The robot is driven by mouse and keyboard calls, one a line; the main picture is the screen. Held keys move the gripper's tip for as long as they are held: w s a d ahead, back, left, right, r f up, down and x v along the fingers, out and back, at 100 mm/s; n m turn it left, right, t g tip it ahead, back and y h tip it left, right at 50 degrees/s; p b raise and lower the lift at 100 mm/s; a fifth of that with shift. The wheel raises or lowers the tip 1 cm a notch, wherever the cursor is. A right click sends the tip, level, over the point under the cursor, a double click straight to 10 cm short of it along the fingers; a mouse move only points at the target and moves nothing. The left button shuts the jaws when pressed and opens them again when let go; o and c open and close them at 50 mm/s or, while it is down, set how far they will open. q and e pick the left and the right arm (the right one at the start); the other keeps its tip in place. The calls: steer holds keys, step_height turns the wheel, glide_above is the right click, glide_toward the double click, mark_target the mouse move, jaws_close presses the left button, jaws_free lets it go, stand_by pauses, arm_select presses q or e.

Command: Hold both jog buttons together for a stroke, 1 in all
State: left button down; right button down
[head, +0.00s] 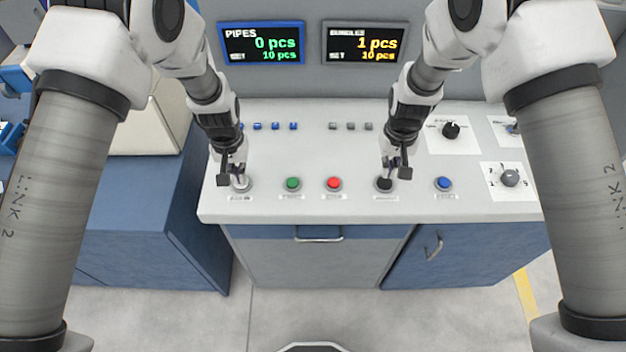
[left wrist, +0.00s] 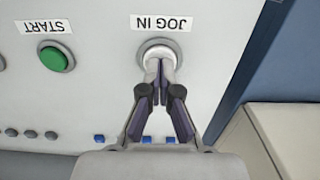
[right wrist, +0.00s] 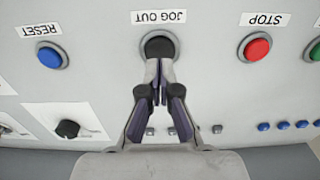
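The white JOG IN button (head: 242,185) is at the left of the console's front row. It also shows in the left wrist view (left wrist: 157,48). My left gripper (head: 236,178) is shut and empty, with its fingertips together at this button. The black JOG OUT button (head: 384,185) is right of the red button and also shows in the right wrist view (right wrist: 158,45). My right gripper (head: 387,177) is shut and empty, with its fingertips together at it. The fingertips partly cover both buttons. I cannot tell whether either button is pressed down.
A green START button (head: 292,184) and a red STOP button (head: 334,184) sit between the grippers. A blue RESET button (head: 444,184) and knobs (head: 510,177) lie to the right. Displays read PIPES (head: 263,43) 0 pcs and BUNDLES (head: 365,43) 1 pcs.

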arm_select(q)
step_height(320, 180, up, 9)
steer(key=shift+f, duration=0.2)
stand_by(0.3)
stand_by(0.3)
